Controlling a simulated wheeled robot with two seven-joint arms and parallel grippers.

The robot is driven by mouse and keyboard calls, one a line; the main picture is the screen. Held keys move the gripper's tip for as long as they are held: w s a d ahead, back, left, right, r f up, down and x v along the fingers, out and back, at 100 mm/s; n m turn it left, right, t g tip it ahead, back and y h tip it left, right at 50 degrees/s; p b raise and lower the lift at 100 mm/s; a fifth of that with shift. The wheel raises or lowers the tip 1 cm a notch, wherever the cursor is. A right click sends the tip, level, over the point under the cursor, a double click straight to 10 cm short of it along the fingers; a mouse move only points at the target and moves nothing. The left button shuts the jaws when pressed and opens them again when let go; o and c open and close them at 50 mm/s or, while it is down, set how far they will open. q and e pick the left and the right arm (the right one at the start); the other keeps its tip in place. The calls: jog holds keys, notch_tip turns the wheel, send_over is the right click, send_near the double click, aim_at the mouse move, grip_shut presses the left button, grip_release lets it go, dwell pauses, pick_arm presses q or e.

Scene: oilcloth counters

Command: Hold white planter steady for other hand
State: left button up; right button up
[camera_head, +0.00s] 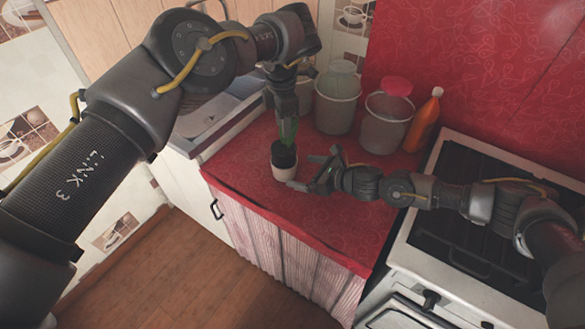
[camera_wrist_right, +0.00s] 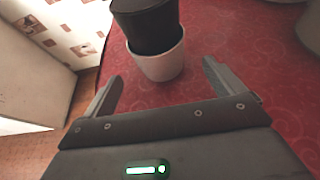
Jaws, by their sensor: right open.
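The white planter (camera_head: 284,173) stands near the front edge of the red counter, with a black pot (camera_head: 283,154) sticking out of its top. In the right wrist view, the planter (camera_wrist_right: 158,67) is ahead between the finger lines, and the black pot (camera_wrist_right: 150,28) rises well above its rim.
Two lidded translucent buckets (camera_head: 337,103) (camera_head: 386,122) and an orange bottle (camera_head: 424,121) stand along the counter's back. A sink (camera_head: 215,108) is at left, a stove (camera_head: 480,200) at right. The red counter (camera_head: 325,215) is clear in front of my right gripper.

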aim_at(284, 167)
jog(key=x, duration=0.8)
jog(key=shift+w+a, duration=0.1)
jog(key=shift+w, duration=0.05)
jog(key=shift+c, duration=0.2)
jog(key=c, duration=1.1)
